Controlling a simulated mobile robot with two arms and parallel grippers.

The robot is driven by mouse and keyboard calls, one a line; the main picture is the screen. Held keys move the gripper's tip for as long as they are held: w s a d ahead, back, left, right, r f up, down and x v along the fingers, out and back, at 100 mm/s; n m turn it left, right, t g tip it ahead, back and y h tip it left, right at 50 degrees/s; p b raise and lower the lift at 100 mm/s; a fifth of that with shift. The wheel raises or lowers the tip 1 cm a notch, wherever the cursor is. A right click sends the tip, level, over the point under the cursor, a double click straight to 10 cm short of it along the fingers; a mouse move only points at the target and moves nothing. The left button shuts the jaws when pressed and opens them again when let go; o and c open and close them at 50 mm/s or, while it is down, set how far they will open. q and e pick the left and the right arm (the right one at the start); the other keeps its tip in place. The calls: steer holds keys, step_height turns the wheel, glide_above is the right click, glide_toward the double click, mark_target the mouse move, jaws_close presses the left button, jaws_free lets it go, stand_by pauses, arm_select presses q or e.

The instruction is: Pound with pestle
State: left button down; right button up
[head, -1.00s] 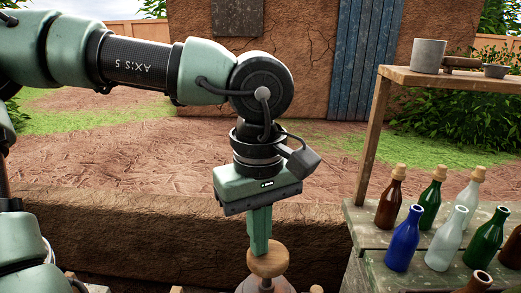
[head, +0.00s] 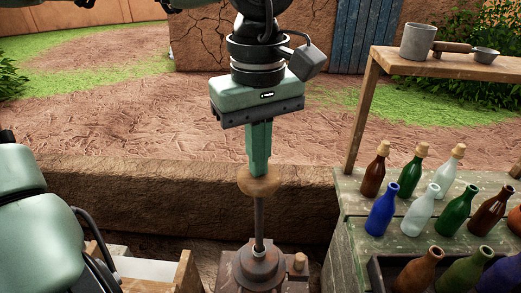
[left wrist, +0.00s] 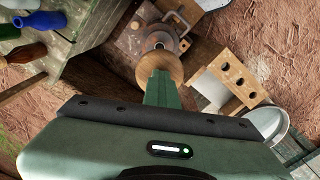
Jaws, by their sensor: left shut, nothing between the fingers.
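The pestle's round wooden knob (head: 259,185) tops a dark upright rod (head: 259,222) that runs down into a dark round collar on a square block (head: 258,268). My left gripper (head: 259,173) points straight down with its green fingers together, their tips at the top of the knob. Whether they touch or only overlap it is unclear. In the left wrist view the fingers (left wrist: 160,98) reach the edge of the knob (left wrist: 158,72), with the collar (left wrist: 160,42) beyond it. The inside of the block is hidden. My right gripper is out of view.
Several glass bottles (head: 382,209) stand on a worn bench (head: 350,205) at the right. A shelf (head: 440,68) behind holds a grey mug (head: 417,40). A wooden rack with holes (left wrist: 232,75) is near the block. A low mud wall (head: 120,190) runs behind.

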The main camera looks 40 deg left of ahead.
arm_select(q)
steer(key=shift+r, duration=0.45)
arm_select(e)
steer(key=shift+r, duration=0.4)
arm_select(q)
steer(key=shift+r, duration=0.1)
